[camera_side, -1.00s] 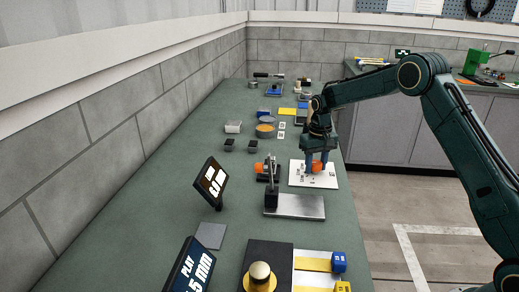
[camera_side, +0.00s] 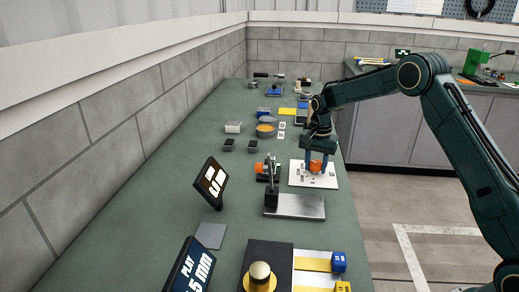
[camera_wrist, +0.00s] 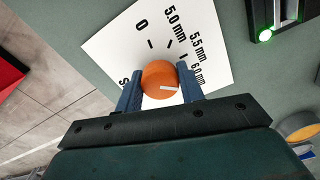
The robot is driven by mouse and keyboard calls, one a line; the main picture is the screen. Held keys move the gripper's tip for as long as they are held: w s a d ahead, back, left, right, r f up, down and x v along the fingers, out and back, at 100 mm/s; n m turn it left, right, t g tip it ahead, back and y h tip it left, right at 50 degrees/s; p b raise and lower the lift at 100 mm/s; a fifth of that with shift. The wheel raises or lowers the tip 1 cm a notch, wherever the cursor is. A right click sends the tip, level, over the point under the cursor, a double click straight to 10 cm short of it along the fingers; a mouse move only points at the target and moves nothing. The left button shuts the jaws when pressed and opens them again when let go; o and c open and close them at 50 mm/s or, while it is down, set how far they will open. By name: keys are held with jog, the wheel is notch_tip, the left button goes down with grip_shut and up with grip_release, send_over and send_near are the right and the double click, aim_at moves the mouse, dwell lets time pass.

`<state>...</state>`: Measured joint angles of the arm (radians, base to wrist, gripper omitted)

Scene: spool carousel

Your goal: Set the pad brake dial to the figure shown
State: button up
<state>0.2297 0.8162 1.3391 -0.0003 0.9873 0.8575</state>
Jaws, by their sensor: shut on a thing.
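The dial is an orange round knob (camera_wrist: 160,78) with a white pointer line, on a white plate (camera_wrist: 108,45) printed with 0, 5.0 mm, 5.5 mm, 6.0 mm and a partly hidden mark. In the wrist view the pointer lies toward the right finger, near the 6.0 mm side; its exact alignment is unclear. My gripper (camera_wrist: 161,92) is shut on the knob, one blue finger on each side. In the side view my gripper (camera_side: 316,165) stands over the plate (camera_side: 299,180). A tilted display (camera_side: 211,182) shows white figures too small to read surely.
A second display (camera_side: 190,270), cut off by the frame, reads "PLAY" and "5 MM". A metal-based stand (camera_side: 295,207) is just in front of the plate. An orange-and-black device (camera_side: 266,171) stands left of it. A green light (camera_wrist: 265,35) glows in the wrist view.

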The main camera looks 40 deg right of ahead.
aim_at(316, 163)
jog(key=shift+w+r, duration=0.1)
jog(key=shift+r, duration=0.05)
dwell(0.3)
jog(key=o, duration=1)
notch_tip(316, 163, up, 14)
jog(key=shift+f, duration=0.15)
